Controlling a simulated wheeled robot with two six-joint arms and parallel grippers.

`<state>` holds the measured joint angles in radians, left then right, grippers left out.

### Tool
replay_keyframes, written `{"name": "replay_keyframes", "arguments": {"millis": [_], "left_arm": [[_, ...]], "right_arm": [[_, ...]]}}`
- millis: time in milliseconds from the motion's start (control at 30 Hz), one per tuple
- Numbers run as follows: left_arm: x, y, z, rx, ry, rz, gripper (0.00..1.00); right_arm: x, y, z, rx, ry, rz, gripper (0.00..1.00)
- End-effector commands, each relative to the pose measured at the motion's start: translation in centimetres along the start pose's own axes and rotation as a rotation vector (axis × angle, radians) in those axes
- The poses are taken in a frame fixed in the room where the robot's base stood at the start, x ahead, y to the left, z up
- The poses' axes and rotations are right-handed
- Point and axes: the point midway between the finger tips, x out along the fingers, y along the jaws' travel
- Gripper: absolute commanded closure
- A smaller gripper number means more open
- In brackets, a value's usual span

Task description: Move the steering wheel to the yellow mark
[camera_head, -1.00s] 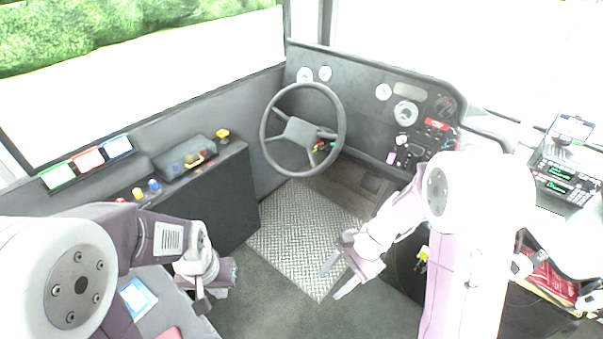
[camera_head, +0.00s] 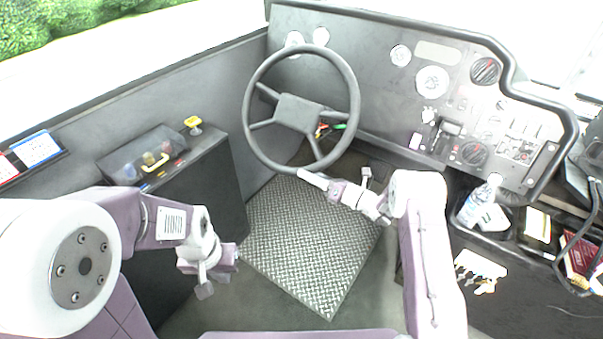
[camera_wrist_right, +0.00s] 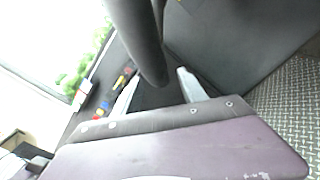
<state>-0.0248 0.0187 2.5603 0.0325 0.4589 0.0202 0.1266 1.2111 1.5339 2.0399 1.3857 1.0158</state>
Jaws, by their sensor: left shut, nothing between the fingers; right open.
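The dark grey steering wheel (camera_head: 298,113) stands in front of the dashboard, its spokes and hub facing me. I cannot make out a yellow mark on or around the wheel. My right gripper (camera_head: 316,180) is open at the lower edge of the rim. In the right wrist view, a dark rim section (camera_wrist_right: 143,40) comes down between the spread fingers of the right gripper (camera_wrist_right: 158,90); whether they touch it is unclear. My left gripper (camera_head: 217,272) is shut and empty, low beside the left console, well away from the wheel.
The left console (camera_head: 205,140) carries a yellow knob (camera_head: 193,122) and coloured buttons. Red and green levers (camera_head: 330,128) sit behind the wheel. The dashboard (camera_head: 375,75) has dials and switches. The metal floor plate (camera_head: 310,245) is clear.

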Motion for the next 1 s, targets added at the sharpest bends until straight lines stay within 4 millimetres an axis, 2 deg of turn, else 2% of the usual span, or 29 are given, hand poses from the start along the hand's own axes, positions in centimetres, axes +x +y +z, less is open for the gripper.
{"name": "replay_keyframes", "arguments": {"millis": [100, 200, 500, 533, 700, 1000], "left_arm": [[0.9, 0.0, 0.1, 0.0, 0.0, 0.0, 1.0], [1.1, 0.0, 0.1, 0.0, 0.0, 0.0, 1.0], [1.1, 0.0, 0.1, 0.0, 0.0, 0.0, 1.0], [1.1, 0.0, 0.1, 0.0, 0.0, 0.0, 1.0], [1.1, 0.0, 0.1, 0.0, 0.0, 0.0, 1.0], [1.1, 0.0, 0.1, 0.0, 0.0, 0.0, 1.0]], "right_arm": [[2.1, -0.1, -0.3, -0.002, 0.001, 0.002, 0.51], [3.1, -0.1, -0.2, -0.001, 0.001, 0.0, 0.51], [3.6, 0.0, 0.0, 0.0, 0.001, -0.001, 0.51], [3.6, 0.0, 0.0, 0.0, 0.001, -0.001, 0.56], [3.6, 0.0, 0.0, -0.001, 0.001, -0.001, 1.0], [3.6, 0.0, -0.1, -0.001, 0.002, -0.001, 1.0]]}}
